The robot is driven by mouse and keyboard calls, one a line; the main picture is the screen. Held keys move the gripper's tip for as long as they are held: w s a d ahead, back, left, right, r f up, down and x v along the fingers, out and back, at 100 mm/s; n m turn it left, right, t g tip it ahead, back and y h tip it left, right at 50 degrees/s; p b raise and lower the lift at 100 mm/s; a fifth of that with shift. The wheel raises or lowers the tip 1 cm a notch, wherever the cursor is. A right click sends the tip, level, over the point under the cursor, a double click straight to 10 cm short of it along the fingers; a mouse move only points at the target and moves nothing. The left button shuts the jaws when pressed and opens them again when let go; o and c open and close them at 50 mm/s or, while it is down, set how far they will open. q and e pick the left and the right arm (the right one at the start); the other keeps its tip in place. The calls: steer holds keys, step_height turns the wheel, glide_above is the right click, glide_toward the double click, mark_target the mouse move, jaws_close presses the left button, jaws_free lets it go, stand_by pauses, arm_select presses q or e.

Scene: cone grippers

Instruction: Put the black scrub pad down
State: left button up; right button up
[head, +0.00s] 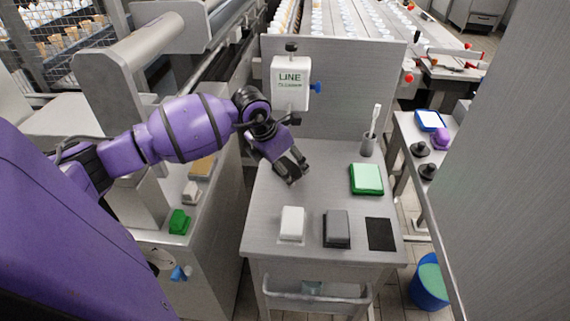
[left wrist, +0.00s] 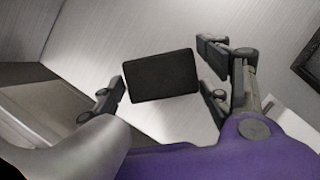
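The black scrub pad (left wrist: 162,75) is a dark rectangular block between the fingertips of my left gripper (left wrist: 160,88) in the left wrist view. The fingers press close to its left and right edges, so the gripper looks shut on it. In the head view my left gripper (head: 291,168) is over the back left part of the grey table (head: 330,190). The pad is hard to tell from the dark fingers there. The height of the pad above the table is unclear. My right gripper is out of view.
On the table are a white block (head: 292,222), a dark grey block (head: 337,228), a flat black rectangle (head: 381,234), a green pad (head: 366,179) and a cup with a brush (head: 368,145). An upright panel (head: 345,90) closes the back. The table's middle is clear.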

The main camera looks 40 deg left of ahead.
arm_select(q)
steer(key=shift+o, duration=0.5)
steer(key=shift+s+a+r, duration=0.1)
steer(key=shift+s+r, duration=0.05)
steer(key=shift+r, duration=0.45)
steer(key=d+v, duration=0.1)
steer(key=v, duration=1)
steer(key=shift+a, duration=0.5)
